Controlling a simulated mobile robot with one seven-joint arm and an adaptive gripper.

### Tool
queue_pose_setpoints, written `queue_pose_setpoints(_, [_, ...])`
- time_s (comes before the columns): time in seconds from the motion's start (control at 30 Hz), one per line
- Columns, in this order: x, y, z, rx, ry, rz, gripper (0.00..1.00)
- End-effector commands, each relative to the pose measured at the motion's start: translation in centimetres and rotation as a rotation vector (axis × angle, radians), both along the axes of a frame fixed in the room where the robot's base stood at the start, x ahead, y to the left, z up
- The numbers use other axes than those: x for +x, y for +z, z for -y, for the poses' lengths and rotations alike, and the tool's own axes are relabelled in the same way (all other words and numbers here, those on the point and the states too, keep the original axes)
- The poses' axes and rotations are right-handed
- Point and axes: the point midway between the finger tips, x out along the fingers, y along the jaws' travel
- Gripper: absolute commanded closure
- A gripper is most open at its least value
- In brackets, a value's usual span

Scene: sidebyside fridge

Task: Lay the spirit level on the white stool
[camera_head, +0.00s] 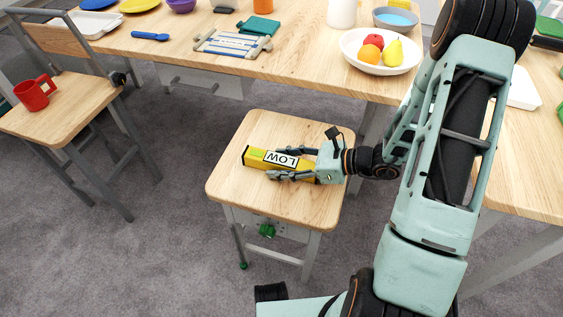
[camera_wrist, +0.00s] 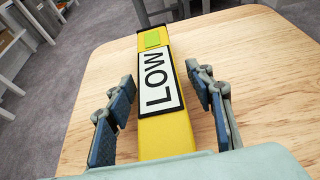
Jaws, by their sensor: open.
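The spirit level (camera_head: 262,158) is a yellow bar with a white label reading LOW and a green vial window. It lies flat on the wooden top of the white stool (camera_head: 240,190), which has light grey-white legs. In the wrist view the level (camera_wrist: 165,130) runs away from me between my fingers, with the stool top (camera_wrist: 90,95) on both sides of it. My gripper (camera_head: 280,164) is open, low over the stool, with one finger on each side of the level. In the wrist view my gripper (camera_wrist: 163,95) shows gaps between both finger pads and the level.
A chair (camera_head: 60,115) with a red mug (camera_head: 34,93) stands at the left. The stool top is otherwise clear.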

Motion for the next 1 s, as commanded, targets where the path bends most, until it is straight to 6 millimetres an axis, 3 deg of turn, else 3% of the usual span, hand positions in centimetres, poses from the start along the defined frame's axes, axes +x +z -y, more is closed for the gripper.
queue_pose_setpoints(0.17, [-0.3,0.8,1.0,-0.001,-0.003,0.001,0.51])
queue_pose_setpoints(0.63, [-3.6,4.4,9.0,-0.002,-0.002,0.002,0.51])
queue_pose_setpoints(1.0, [-4.2,4.9,10.3,0.0,0.0,0.0,0.51])
